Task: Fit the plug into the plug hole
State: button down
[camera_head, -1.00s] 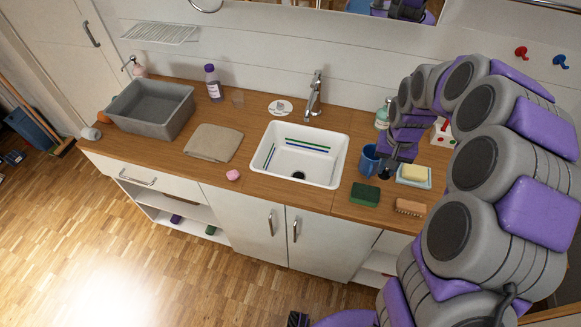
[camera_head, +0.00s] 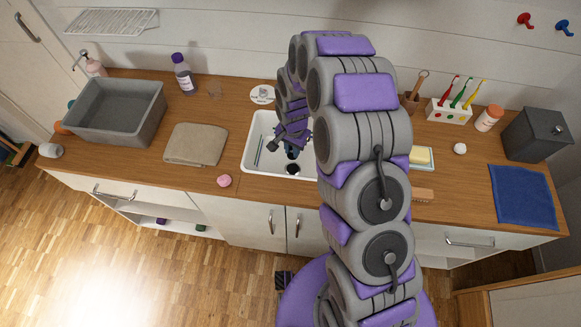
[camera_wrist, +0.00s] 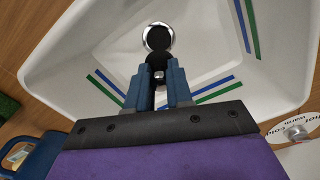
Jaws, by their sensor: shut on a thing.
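My gripper (camera_wrist: 158,76) is shut on a small black plug (camera_wrist: 157,63) with a pale metal stud, seen between the blue fingertips in the wrist view. The chrome-rimmed plug hole (camera_wrist: 158,37) lies just beyond the plug in the sink floor. The plug's far edge overlaps the near side of the hole in that view, and I cannot tell the height between them. In the head view my gripper (camera_head: 291,143) is down inside the white sink (camera_head: 251,160), near the dark plug hole (camera_head: 292,169). The plug cannot be made out clearly there.
A grey basin (camera_head: 118,112) and folded cloth (camera_head: 196,144) stand left of the sink, with a pink soap (camera_head: 224,181) near the front edge. A soap dish (camera_head: 421,157) and brush holder (camera_head: 448,112) stand right. My arm hides the tap.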

notch_tip(320, 180, down, 10)
jog(key=shift+s+r+b, duration=0.1)
jog(key=shift+b, duration=0.9)
jog(key=c, duration=1)
grip_release()
notch_tip(320, 180, up, 12)
jog(key=p, duration=0.2)
jog(key=shift+p, duration=0.3)
jog(key=shift+r, duration=0.15)
